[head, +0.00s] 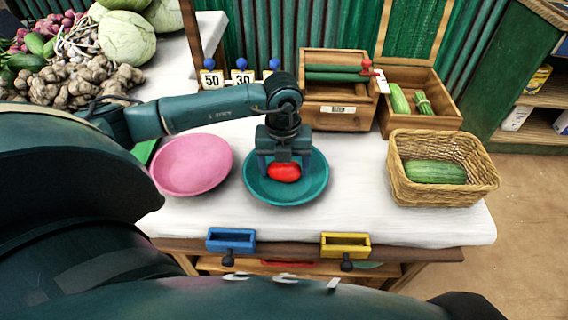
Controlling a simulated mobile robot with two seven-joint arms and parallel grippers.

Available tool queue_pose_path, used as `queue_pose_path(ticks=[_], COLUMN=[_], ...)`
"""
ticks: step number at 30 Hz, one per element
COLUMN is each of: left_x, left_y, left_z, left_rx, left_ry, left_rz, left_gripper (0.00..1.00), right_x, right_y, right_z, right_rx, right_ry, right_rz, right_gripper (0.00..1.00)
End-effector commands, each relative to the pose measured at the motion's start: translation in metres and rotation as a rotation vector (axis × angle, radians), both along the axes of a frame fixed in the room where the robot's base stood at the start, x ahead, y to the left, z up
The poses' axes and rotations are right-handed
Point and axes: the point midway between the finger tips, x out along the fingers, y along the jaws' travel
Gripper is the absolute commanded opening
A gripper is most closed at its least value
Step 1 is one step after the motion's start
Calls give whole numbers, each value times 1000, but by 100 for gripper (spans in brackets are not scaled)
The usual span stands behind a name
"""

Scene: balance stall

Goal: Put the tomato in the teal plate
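The red tomato (284,172) is between the fingers of my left gripper (285,167), which points down over the teal plate (258,196). The fingers sit close against both sides of the tomato, so the gripper looks shut on it. The tomato is inside the plate's outline; whether it touches the bottom is hard to tell. The teal plate lies on the white-topped table, right of the pink plate. My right gripper is not in view.
A pink plate (191,166) is at the left, a wicker basket (485,188) with a cucumber (435,172) at the right. Wooden boxes (337,118) stand behind. Blue (231,240) and yellow (345,245) trays are at the front edge. The cloth between plate and basket is clear.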

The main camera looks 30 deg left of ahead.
Motion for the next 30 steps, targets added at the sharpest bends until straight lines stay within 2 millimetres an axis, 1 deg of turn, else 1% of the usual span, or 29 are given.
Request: queue_pose_path(ticks=[1, 6, 13, 15, 17, 20, 25, 30], left_x=[0, 0, 0, 0, 1, 1, 1, 0], left_y=[0, 0, 0, 0, 0, 0, 0, 1], left_z=[0, 0, 2, 6, 11, 29, 67, 100], left_rx=[0, 0, 0, 0, -1, 0, -2, -1], left_ry=[0, 0, 0, 0, -3, -5, -6, -4], left_rz=[0, 0, 0, 0, 0, -1, 0, 0], left_gripper=[77, 90, 90, 90, 90, 90, 90, 90], right_x=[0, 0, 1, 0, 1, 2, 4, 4], right_y=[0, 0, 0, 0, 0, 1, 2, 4], right_z=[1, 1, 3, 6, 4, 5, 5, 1], right_rx=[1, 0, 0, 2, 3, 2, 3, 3], right_ry=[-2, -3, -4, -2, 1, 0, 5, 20], right_rz=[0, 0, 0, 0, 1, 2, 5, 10], right_gripper=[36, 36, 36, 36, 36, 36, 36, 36])
